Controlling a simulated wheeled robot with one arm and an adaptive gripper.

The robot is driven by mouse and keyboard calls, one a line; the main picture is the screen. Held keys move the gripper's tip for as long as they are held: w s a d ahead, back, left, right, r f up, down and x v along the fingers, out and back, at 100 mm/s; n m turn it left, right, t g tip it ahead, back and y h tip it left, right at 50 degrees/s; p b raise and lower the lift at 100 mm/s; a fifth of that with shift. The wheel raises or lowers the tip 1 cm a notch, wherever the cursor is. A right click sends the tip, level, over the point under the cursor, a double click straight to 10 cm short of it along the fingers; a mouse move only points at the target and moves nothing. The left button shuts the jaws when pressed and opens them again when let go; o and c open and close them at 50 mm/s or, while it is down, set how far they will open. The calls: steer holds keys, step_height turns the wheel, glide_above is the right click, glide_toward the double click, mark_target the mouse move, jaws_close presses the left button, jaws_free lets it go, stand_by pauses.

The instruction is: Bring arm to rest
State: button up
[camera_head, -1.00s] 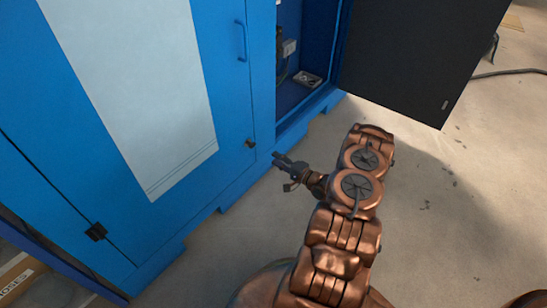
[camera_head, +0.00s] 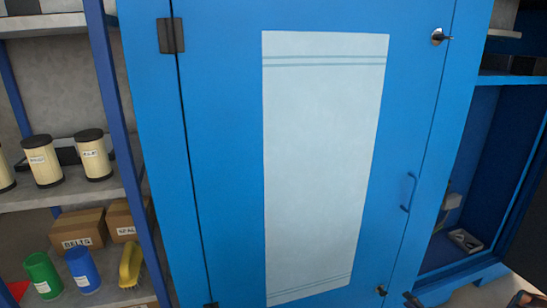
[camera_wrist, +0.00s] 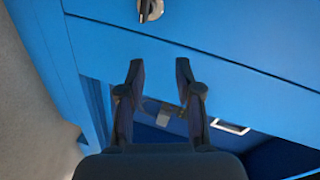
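My gripper shows in the wrist view (camera_wrist: 160,68), its two dark fingers apart and nothing between them. Its fingertips point toward the blue cabinet, whose panel fills the upper part of that view; I cannot tell the distance. In the head view a small dark part of my gripper (camera_head: 412,300) shows at the bottom edge, in front of the cabinet near its open compartment. Most of my arm is out of the head view; only a bit of copper shows at the bottom right.
The blue cabinet door (camera_head: 225,170) is shut, with a pale panel and a handle (camera_head: 410,190). The compartment to its right (camera_head: 465,185) is open. Shelves at left hold pale canisters (camera_head: 42,162), cardboard boxes (camera_head: 78,229), green and blue cups, and a yellow brush (camera_head: 131,265).

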steer(key=w+r+n+g+h+p, duration=0.2)
steer(key=r+g+p, duration=0.15)
steer(key=r, duration=0.55)
steer(key=w+r+n+g+h+p, duration=0.2)
steer(key=r+p, duration=0.2)
steer(key=r, duration=0.6)
steer(key=s+a+r+n+g+h+p, duration=0.1)
steer(key=s+a+r+p, duration=0.15)
steer(key=r, duration=0.45)
steer(key=s+a+r+n+g+h+p, duration=0.1)
steer(key=s+a+r+g+p, duration=0.15)
steer(key=r, duration=0.45)
steer(key=s+a+r+n+g+p, duration=0.15)
steer(key=s+a+r+p, duration=0.25)
steer(key=s+a+r, duration=0.4)
steer(key=s+a+r+n+g+p, duration=0.1)
steer(key=s+a+r+g+p, duration=0.1)
steer(key=s+a+r+p, duration=0.55)
steer(key=s+a+r+n+g+y+p, duration=0.1)
steer(key=s+a+r, duration=0.3)
steer(key=s, duration=0.4)
steer(key=s+a+r+n+g+y+p, duration=0.1)
steer(key=s+a+r+n+g+p, duration=0.1)
steer(key=s+a+r, duration=0.2)
steer(key=s+a+r+n+g+y+p, duration=0.1)
steer(key=s+a+r, duration=0.4)
steer(key=s, duration=0.6)
steer(key=shift+s+r+p, duration=0.3)
steer(key=shift+r+p, duration=0.05)
steer(key=shift+r, duration=0.1)
